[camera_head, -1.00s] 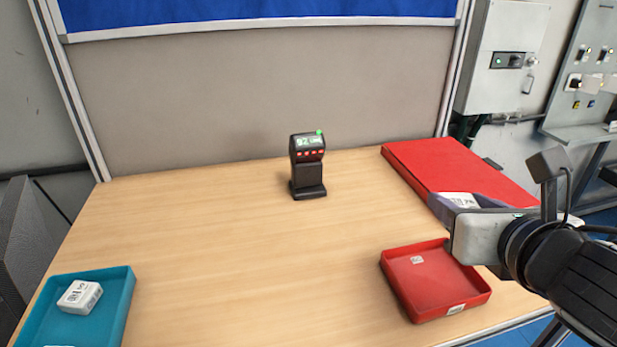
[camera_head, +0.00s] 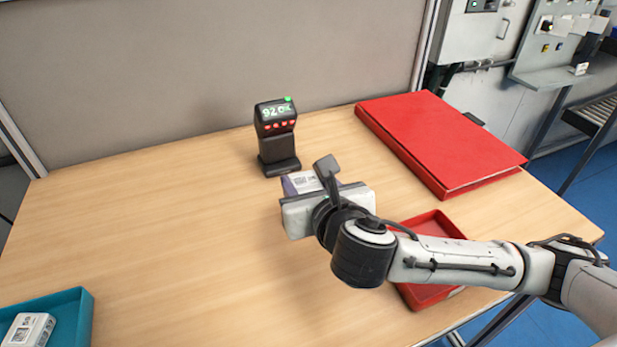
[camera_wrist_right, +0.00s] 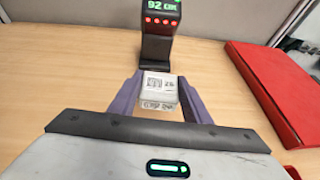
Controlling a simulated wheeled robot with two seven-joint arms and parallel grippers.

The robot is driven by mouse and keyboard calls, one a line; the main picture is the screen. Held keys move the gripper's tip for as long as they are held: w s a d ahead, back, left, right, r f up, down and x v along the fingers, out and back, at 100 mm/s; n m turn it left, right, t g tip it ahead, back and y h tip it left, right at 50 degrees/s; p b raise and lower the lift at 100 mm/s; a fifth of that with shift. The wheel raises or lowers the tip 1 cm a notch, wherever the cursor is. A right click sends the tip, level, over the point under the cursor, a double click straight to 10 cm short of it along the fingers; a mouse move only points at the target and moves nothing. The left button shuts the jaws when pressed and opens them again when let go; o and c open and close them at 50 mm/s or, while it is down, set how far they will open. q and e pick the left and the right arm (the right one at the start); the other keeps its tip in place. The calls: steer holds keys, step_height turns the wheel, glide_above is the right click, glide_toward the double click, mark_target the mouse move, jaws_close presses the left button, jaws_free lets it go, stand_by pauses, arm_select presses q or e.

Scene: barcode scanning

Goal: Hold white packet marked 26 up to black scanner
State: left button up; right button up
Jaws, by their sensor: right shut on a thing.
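The white packet (camera_wrist_right: 158,88), with dark print that seems to read 26, sits between the two purple-grey fingers of my right gripper (camera_wrist_right: 155,97) in the right wrist view. The gripper is shut on it. In the head view the packet (camera_head: 304,182) shows partly beyond my right gripper (camera_head: 312,184), above the table. The black scanner (camera_head: 276,138) stands upright just beyond the packet, its green-lit display and red lights facing me. It also shows in the right wrist view (camera_wrist_right: 158,45), straight ahead of the packet. Whether they touch is unclear. My left gripper is out of view.
A teal tray (camera_head: 77,325) at the front left holds another white packet (camera_head: 28,330). A red tray (camera_head: 428,296) lies partly hidden under my right arm. The table's left middle is clear.

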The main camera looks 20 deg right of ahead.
mark_target(299, 183)
steer(key=shift+w+a+f, duration=0.1)
steer(key=shift+w+f, duration=1.7)
steer(key=shift+w, duration=0.15)
steer(key=shift+r, duration=0.1)
